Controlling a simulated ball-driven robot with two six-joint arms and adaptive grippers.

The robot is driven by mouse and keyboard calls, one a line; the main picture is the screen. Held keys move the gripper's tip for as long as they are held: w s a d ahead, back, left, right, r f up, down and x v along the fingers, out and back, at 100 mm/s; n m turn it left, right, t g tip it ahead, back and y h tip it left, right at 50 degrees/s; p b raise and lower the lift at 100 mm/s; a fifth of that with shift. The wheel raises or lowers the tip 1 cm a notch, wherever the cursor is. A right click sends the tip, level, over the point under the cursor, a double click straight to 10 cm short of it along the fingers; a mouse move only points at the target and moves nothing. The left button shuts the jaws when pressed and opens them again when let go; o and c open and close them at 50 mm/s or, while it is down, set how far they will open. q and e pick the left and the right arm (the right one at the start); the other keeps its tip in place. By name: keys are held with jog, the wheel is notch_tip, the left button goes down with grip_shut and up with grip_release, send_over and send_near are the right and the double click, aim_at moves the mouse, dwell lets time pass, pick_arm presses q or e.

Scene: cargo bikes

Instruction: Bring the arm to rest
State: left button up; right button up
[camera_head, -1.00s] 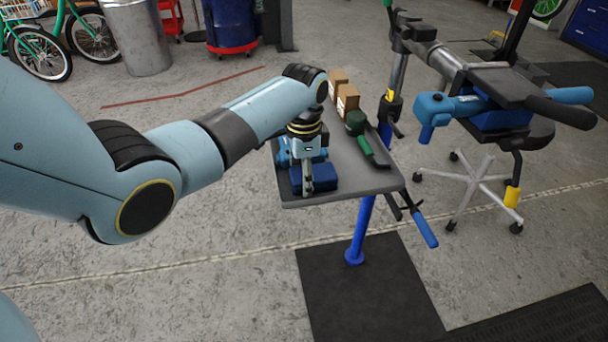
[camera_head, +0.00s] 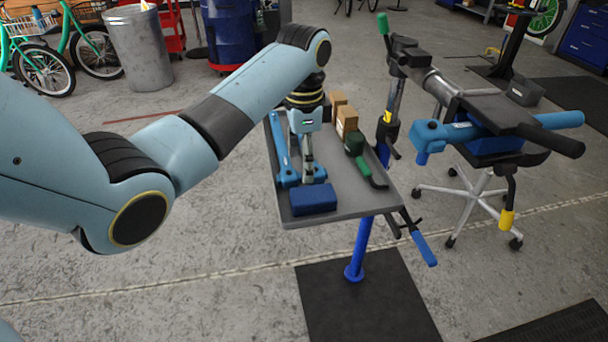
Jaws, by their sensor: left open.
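My left arm reaches in from the left, bent at the elbow, with its wrist above the grey tray (camera_head: 345,205). My left gripper (camera_head: 308,180) points down over the tray, open, with nothing seen between its fingers. A dark blue block (camera_head: 312,199) lies on the tray just in front of the fingertips in the picture. A long light blue tool (camera_head: 281,150) lies along the tray's left side, partly behind the gripper. My right gripper is not in view.
Small brown boxes (camera_head: 347,121) and a green tool with a dark end (camera_head: 361,157) share the tray. To the right, a repair stand (camera_head: 432,78) carries a blue tool (camera_head: 440,132) and dark bars. A stool stands below it. The floor left of the tray is mostly clear.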

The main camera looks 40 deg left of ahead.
pick_arm(q)
jog(key=shift+r, duration=0.7)
